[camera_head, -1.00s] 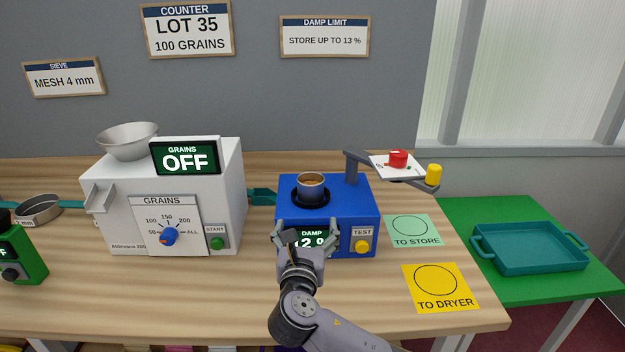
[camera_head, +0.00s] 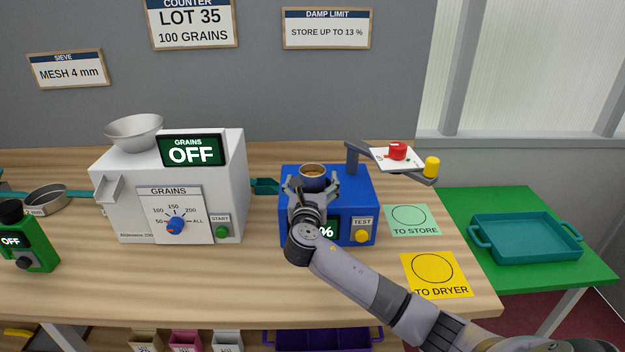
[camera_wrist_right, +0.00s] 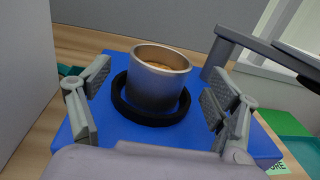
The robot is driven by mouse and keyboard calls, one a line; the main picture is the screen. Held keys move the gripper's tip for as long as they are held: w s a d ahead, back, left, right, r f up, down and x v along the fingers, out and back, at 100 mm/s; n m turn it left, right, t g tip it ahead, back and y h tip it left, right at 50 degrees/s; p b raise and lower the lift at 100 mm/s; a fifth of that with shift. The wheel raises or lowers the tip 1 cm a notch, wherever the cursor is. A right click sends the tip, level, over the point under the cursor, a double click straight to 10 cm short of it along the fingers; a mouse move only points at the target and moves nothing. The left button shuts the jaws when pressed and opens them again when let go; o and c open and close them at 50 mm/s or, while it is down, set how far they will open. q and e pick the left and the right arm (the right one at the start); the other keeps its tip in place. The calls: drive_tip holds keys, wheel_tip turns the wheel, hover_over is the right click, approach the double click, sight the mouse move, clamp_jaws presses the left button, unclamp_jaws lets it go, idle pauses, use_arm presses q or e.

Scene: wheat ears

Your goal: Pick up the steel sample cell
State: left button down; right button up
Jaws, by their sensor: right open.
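The steel sample cell (camera_wrist_right: 156,84) is a short metal cup with brown contents, standing upright inside a black ring (camera_wrist_right: 170,118) on top of the blue damp meter (camera_head: 352,190). In the head view the cell (camera_head: 313,174) shows only its upper part, because my right gripper hides the rest. My right gripper (camera_head: 312,186) is open in front of the cell. In the right wrist view its two fingers (camera_wrist_right: 156,98) stand apart to the left and right of the cell, with gaps on both sides. My left gripper is not in view.
A white grain counter (camera_head: 170,185) stands close to the left of the meter. A grey arm (camera_head: 353,158) with a white card and red and yellow pieces reaches out at the right. Free table lies in front.

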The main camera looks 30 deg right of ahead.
sight(313, 165)
drive_tip(key=x, duration=0.4)
drive_tip(key=shift+p, duration=0.4)
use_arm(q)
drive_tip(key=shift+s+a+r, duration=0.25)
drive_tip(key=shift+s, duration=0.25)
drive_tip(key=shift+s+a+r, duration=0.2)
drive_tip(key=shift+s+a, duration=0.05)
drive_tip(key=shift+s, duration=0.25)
use_arm(e)
drive_tip(key=shift+c, duration=0.6)
drive_tip(key=c, duration=0.6)
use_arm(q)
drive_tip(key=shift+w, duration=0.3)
use_arm(e)
drive_tip(key=shift+r, duration=0.1)
drive_tip(key=c, duration=0.7)
drive_tip(key=shift+o, duration=0.2)
drive_tip(key=shift+r, duration=0.1)
